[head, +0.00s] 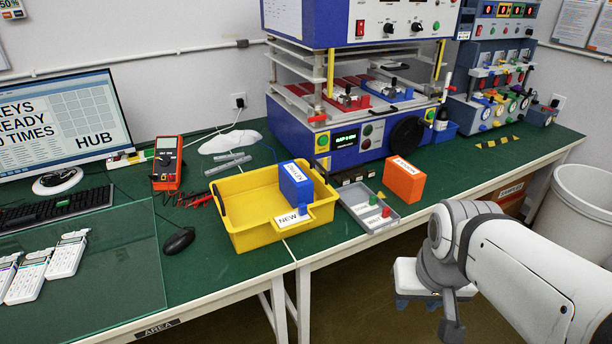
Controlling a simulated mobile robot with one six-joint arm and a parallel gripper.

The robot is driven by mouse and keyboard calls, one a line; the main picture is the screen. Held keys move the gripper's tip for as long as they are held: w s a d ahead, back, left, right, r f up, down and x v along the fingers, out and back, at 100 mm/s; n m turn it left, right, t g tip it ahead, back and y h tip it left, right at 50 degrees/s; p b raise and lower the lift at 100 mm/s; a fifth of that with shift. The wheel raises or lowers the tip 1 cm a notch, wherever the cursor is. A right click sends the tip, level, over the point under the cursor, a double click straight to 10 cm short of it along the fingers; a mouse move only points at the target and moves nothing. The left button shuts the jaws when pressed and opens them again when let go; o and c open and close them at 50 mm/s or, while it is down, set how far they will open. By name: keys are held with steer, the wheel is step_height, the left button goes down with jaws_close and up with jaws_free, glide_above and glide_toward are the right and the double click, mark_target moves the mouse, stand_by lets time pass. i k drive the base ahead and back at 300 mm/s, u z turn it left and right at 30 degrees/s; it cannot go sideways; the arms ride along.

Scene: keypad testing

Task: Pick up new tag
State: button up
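A white label reading "NEW" (293,218) sits at the front right rim of the yellow bin (262,238). A small blue piece (303,208) shows just behind the label; I cannot tell whether the two are joined. A larger blue block (296,186) with a white label stands at the bin's right side. My gripper (416,298) is at the lower right, in front of the bench and well to the right of the label. My arm partly hides it, and its fingers are too unclear to tell open from shut. I see nothing held in it.
A grey tray (350,193) with red and green pieces and an orange block (404,180) stand right of the bin. The blue test machine (345,140) is behind them. A red multimeter (167,162) and black mouse (179,241) are left. A white waste bin (585,205) stands far right.

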mark_target(301, 215)
steer(key=z, duration=0.05)
steer(key=i, duration=1)
steer(key=u, duration=0.05)
